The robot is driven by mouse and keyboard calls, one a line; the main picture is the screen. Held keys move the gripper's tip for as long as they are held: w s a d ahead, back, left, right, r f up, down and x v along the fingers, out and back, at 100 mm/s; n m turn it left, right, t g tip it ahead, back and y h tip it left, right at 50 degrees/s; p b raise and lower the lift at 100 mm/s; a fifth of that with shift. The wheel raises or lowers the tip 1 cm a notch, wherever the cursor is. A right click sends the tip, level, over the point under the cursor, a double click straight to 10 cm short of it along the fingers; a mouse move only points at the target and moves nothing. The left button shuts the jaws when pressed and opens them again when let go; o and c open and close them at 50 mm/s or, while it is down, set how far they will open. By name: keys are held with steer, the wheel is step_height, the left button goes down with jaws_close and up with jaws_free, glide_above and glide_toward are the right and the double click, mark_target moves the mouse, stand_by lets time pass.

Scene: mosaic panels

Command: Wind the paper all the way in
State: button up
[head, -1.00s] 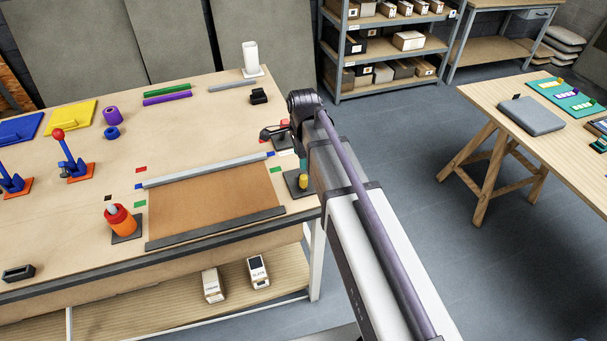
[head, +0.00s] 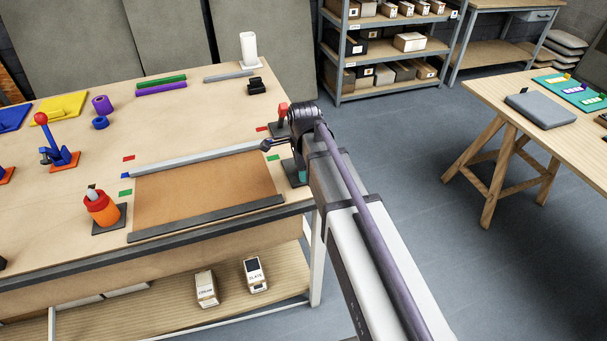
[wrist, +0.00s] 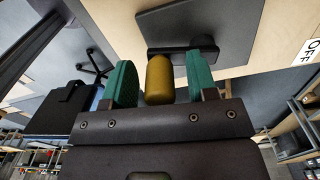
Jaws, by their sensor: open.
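The brown paper (head: 205,190) lies flat on the workbench between a grey roller (head: 200,160) at its back edge and a dark bar (head: 205,218) at its front edge. In the wrist view, a yellow knob (wrist: 159,78) joins a dark crank arm (wrist: 178,57) on a dark plate (wrist: 225,25). My gripper (wrist: 161,80) is open, its green finger pads on either side of the knob with a gap at each side. In the head view my gripper (head: 302,173) is at the paper's right end, hiding the knob.
An orange and red device (head: 101,208) stands left of the paper. A red-topped control (head: 283,112) stands close behind my wrist. Green and purple rods (head: 161,84) lie farther back. An OFF label (wrist: 312,52) shows in the wrist view.

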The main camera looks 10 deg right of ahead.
steer(key=shift+r, duration=0.1)
steer(key=c, duration=0.9)
steer(key=shift+c, duration=0.2)
